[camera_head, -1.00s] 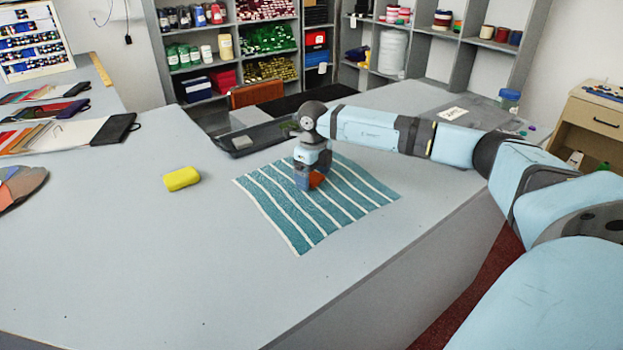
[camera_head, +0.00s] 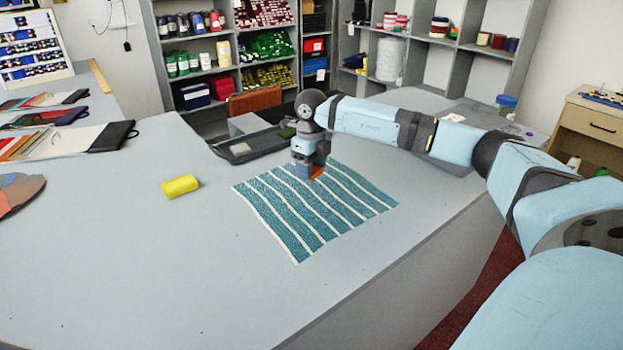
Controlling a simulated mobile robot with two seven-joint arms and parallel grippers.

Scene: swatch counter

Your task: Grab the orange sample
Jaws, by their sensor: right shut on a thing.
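The sample appears a little above the cloth, though the exact gap is hard to tell. My left gripper is not in view.
A yellow block (camera_head: 180,186) lies on the grey counter (camera_head: 200,270) left of the cloth. A dark tray (camera_head: 250,146) sits behind the cloth. Swatch books (camera_head: 70,140) lie at the far left. The front of the counter is clear.

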